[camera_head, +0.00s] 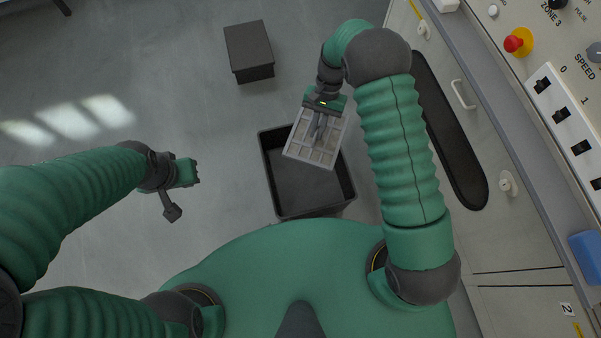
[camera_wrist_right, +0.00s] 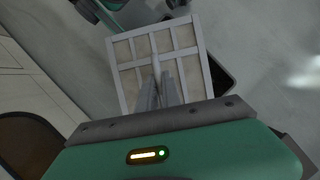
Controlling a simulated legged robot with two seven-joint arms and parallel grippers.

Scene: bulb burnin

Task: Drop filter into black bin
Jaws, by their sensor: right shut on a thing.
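The filter (camera_head: 325,154) is a flat pale-framed panel with a grid and beige cells. My right gripper (camera_head: 320,130) is shut on it and holds it over the upper right part of the black bin (camera_head: 280,203). The filter also shows in the right wrist view (camera_wrist_right: 187,40), with the fingers of my right gripper (camera_wrist_right: 158,85) on its middle. The bin is open-topped, and the part of its floor that shows looks empty; the filter hides the rest. My left gripper (camera_head: 192,172) is left of the bin, away from it; I cannot tell its opening.
A dark closed box (camera_head: 249,48) stands on the floor above the bin in the head view. A cabinet with a control panel (camera_head: 540,60) and a red button (camera_head: 514,44) runs along the right. The floor between my left gripper and the bin is clear.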

